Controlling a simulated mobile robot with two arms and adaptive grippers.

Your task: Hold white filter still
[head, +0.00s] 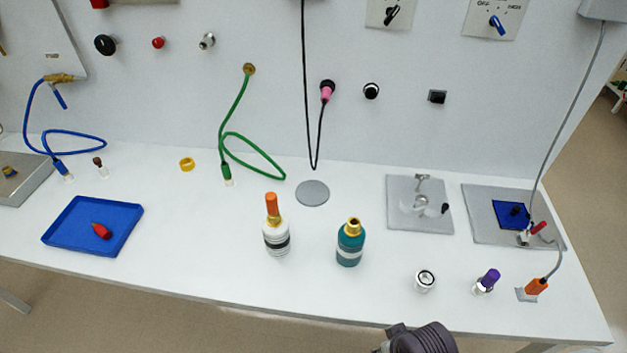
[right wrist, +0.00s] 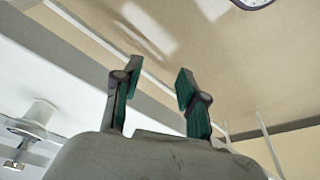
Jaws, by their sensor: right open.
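A white cylinder with dark bands and an orange top (head: 277,240) stands upright near the front middle of the bench in the head view. A teal bottle with a gold neck (head: 350,245) stands to its right. A small white round piece with a dark ring on top (head: 425,281) sits further right. I cannot tell for certain which of the white pieces is the filter. My right gripper (right wrist: 158,78) is open and empty in the right wrist view, with green pads apart. Part of my right arm shows at the bottom edge of the head view, off the bench front. My left gripper is not in view.
A blue tray (head: 66,239) holding a red piece lies at the left. A purple-capped vial (head: 487,281) and an orange connector (head: 537,287) stand at the right front. Grey plates (head: 395,216) lie behind them. A green hose (head: 233,115) and a black cable (head: 305,80) hang at the back wall.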

